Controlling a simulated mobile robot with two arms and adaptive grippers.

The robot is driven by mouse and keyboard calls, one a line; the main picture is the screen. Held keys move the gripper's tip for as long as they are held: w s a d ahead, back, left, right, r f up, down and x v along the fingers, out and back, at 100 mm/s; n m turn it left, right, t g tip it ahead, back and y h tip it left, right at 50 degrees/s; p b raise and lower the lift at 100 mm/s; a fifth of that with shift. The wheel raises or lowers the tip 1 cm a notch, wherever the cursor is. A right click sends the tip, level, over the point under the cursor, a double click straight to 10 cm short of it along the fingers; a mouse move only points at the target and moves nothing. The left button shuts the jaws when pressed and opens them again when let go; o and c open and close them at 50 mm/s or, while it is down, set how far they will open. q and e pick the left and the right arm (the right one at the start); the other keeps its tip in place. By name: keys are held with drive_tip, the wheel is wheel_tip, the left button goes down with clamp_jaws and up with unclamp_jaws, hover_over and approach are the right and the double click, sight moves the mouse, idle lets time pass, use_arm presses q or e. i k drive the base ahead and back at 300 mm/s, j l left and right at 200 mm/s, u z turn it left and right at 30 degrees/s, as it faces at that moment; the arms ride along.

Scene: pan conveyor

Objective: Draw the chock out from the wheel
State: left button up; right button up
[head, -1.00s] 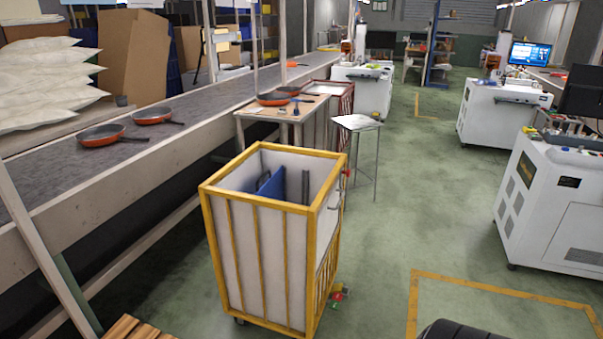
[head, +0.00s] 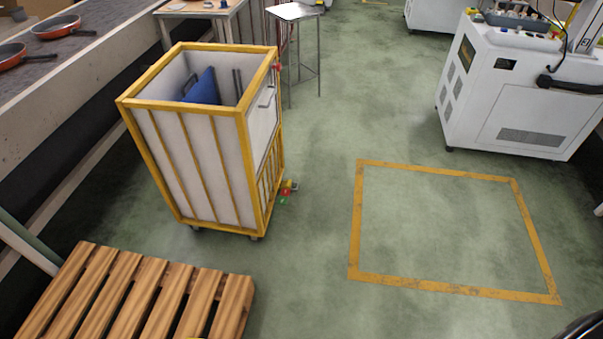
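A yellow-framed cart (head: 190,135) with white panels stands left of the middle on small dark wheels; a front caster (head: 254,237) shows under its near right corner. A small cluster of red, green and yellow pieces (head: 286,190) lies at the foot of its right side. It may include the chock, but it is too small to tell, and the wheel there is hidden. Neither of my grippers is in view.
A wooden pallet (head: 140,295) lies at the near left. A conveyor (head: 75,75) with orange pans (head: 55,27) runs along the left. A small stool (head: 294,12) stands behind the cart. A white machine (head: 510,90) is at the right. Floor inside the yellow outline (head: 435,286) is clear.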

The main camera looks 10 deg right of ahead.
sight(288, 183)
drive_tip(key=z, duration=0.3)
drive_tip(key=u, duration=0.3)
drive_tip(key=i+l+u, duration=0.2)
drive_tip(key=u, duration=0.15)
drive_tip(key=i+l+u, duration=0.1)
drive_tip(key=l+u, duration=0.25)
drive_tip(key=i+l+u, duration=0.1)
drive_tip(key=l+u, duration=0.3)
drive_tip(key=i+l+u, duration=0.15)
drive_tip(key=l, duration=1.05)
drive_tip(key=i+l+u, duration=0.15)
drive_tip(key=l, duration=1.1)
drive_tip(key=i+l+u, duration=0.15)
drive_tip(key=l, duration=1.05)
drive_tip(key=k, duration=0.05)
